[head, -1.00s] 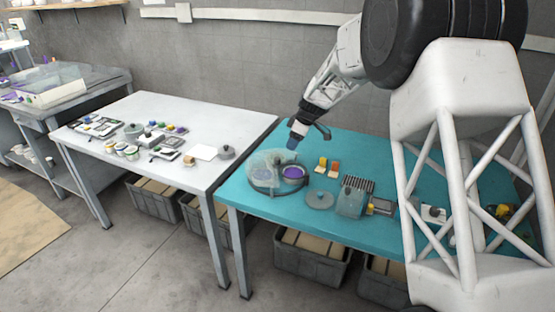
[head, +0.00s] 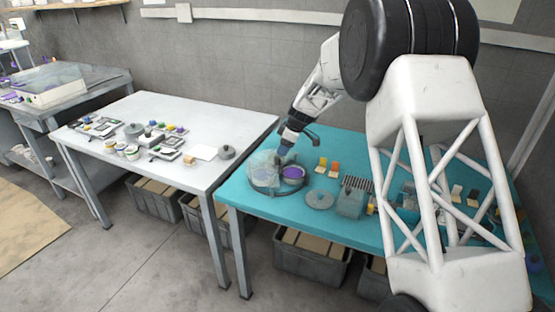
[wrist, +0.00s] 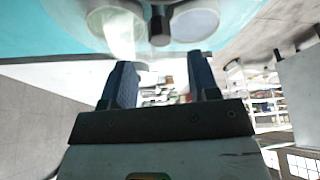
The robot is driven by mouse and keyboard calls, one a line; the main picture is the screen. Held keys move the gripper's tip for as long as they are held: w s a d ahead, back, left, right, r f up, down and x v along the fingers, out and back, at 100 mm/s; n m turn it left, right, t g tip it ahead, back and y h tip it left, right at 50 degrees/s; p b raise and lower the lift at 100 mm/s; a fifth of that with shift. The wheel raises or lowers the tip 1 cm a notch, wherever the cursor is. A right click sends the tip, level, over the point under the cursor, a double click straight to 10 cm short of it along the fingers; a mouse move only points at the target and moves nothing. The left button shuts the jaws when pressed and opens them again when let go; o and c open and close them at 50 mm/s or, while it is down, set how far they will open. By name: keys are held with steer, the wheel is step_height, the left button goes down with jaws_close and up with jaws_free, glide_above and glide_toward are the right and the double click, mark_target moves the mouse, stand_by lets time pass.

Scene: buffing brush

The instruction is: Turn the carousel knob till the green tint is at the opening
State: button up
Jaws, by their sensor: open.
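The carousel (head: 264,179) is a round, clear-covered disc near the left end of the teal table. A purple tint (head: 293,172) shows at its right side, in the opening. I see no green tint in the head view. In the wrist view, a pale greenish round pot (wrist: 115,30) and a greyish-lilac one (wrist: 193,18) sit either side of a dark knob (wrist: 160,25). My gripper (head: 284,157) is over the carousel, close to the knob. In the wrist view its two blue fingers (wrist: 160,85) are apart with nothing between them; the knob is beyond their tips.
Right of the carousel are a grey round lid (head: 320,200), yellow and orange blocks (head: 328,165) and a grey box (head: 351,203). A white table (head: 180,115) with several small items stands to the left. Bins are under both tables.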

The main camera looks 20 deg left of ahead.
mark_target(278, 158)
steer(key=shift+x, duration=3.15)
steer(key=c, duration=0.9)
